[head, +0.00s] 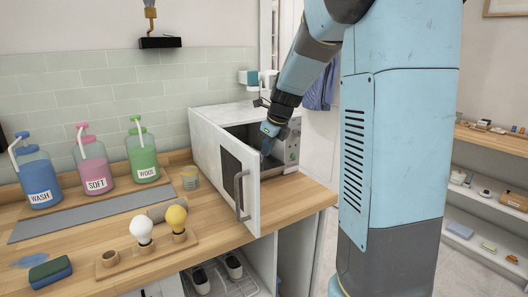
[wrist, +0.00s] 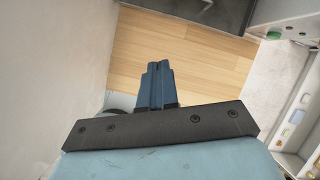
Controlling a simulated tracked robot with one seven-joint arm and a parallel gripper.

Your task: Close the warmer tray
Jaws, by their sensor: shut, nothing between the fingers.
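The warmer (head: 212,118) is a white box on the wooden counter. Its door (head: 253,190), with a grey handle (head: 239,194), stands open toward the front. A control panel (head: 293,148) is at the right of the dark opening. My gripper (head: 264,152) is just in front of the opening, on the inner side of the door, pointing down. In the wrist view its blue fingers (wrist: 157,82) are together and empty above the counter. The dark edge of the warmer's opening (wrist: 205,12) shows at the top. I cannot make out a separate tray; the door and arm hide part of the inside.
Blue, pink and green bottles (head: 143,155) stand at the left of the wooden counter (head: 200,222). A small can (head: 190,178) is near the warmer. A wooden holder with two bulbs (head: 143,230) and a sponge (head: 50,272) are in front. Shelves (head: 480,215) stand at the right.

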